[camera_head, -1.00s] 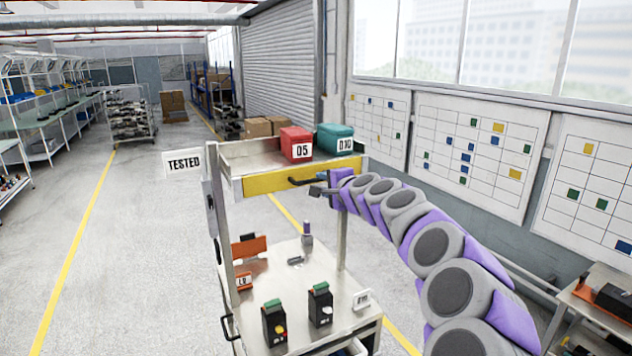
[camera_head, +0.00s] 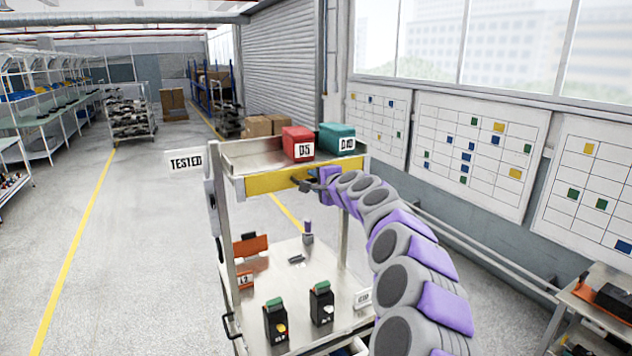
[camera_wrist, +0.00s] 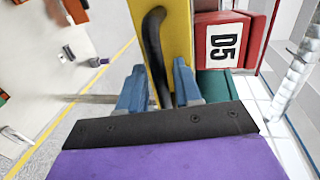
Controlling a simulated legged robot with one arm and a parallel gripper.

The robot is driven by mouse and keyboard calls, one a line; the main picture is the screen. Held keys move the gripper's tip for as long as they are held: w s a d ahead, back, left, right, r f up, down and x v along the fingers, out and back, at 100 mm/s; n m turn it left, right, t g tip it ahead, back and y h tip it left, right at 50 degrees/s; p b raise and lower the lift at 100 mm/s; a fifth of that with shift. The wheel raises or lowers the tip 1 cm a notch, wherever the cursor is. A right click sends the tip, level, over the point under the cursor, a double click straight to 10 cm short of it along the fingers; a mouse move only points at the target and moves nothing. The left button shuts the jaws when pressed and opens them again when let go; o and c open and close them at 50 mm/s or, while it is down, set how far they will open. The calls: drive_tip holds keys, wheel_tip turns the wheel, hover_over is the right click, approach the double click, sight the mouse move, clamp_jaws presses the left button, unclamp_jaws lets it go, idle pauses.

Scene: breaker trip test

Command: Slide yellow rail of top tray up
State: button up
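The top tray (camera_head: 240,158) of the metal cart has a yellow rail (camera_head: 270,182) along its front edge, with a black handle on it. In the wrist view the yellow rail (camera_wrist: 176,30) stands upright in the picture and the curved black handle (camera_wrist: 154,45) runs down between my two blue fingers. My gripper (camera_wrist: 160,75) is open around the handle, with small gaps seeming to show beside it; contact cannot be made out. In the head view my gripper (camera_head: 303,184) is at the right part of the rail and largely covers the handle.
A red bin (camera_head: 298,144) marked D5 and a teal bin (camera_head: 337,139) stand on the top tray's right side. A "TESTED" sign (camera_head: 186,162) sticks out left. Breakers (camera_head: 276,322) stand on the lower shelf (camera_head: 310,262). Open floor lies left of the cart.

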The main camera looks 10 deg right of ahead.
drive_tip(key=shift+a, duration=0.2)
clamp_jaws()
drive_tip(key=shift+f, duration=0.1)
wheel_tip(320, 180, up, 6)
drive_tip(key=p, duration=0.4)
drive_tip(key=shift+f, duration=0.15)
drive_tip(key=shift+d, duration=0.1)
drive_tip(key=shift+o, duration=0.3)
unclamp_jaws()
